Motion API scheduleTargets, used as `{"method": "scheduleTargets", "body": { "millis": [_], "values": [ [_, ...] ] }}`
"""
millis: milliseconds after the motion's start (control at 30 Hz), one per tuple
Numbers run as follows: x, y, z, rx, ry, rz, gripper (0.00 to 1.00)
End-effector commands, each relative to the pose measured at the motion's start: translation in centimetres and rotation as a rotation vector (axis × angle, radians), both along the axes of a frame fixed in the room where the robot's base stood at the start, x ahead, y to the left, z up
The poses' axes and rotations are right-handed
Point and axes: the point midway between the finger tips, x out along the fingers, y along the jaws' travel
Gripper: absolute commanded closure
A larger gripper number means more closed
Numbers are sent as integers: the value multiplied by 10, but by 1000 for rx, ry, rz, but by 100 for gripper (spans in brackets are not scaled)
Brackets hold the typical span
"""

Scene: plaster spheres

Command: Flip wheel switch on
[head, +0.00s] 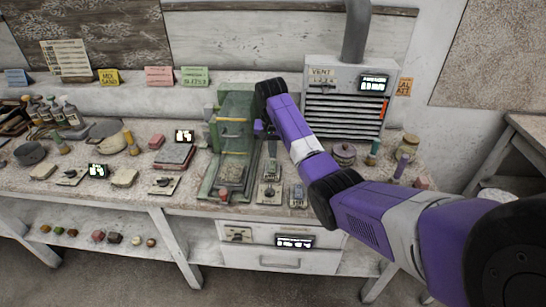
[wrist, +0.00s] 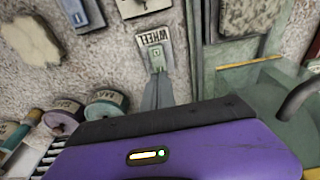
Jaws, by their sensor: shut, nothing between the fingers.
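The wheel switch is a small plate with an upside-down WHEEL label (wrist: 154,38) in the wrist view, with a small lever just below the lettering. It lies on the speckled bench beside the green machine, and its plate (head: 269,194) also shows in the head view. My gripper (wrist: 158,74) is shut and empty, its grey fingertips at the near end of the plate, by the lever. In the head view my gripper (head: 271,170) points down over the plate. I cannot tell whether the fingertips touch the lever or which way it is set.
The green machine (head: 236,110) stands close to the left of the switch in the head view. Another switch plate (head: 298,196) lies to the right. A vent box (head: 345,100) stands behind; lidded jars (wrist: 105,103) show in the wrist view.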

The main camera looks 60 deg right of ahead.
Motion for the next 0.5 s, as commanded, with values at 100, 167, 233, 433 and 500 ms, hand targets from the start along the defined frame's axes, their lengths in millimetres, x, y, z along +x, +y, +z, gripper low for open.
{"method": "scheduleTargets", "body": {
  "millis": [100, 167, 233, 433, 500],
  "values": [
    [0, -2, -16, 2, 2, -1, 100],
    [1, -3, -22, 2, 2, -1, 100],
    [1, -4, -27, 1, 0, -1, 100],
    [2, -5, -33, 0, -1, 0, 100],
    [2, -5, -33, 0, -1, 0, 100]
  ]
}}
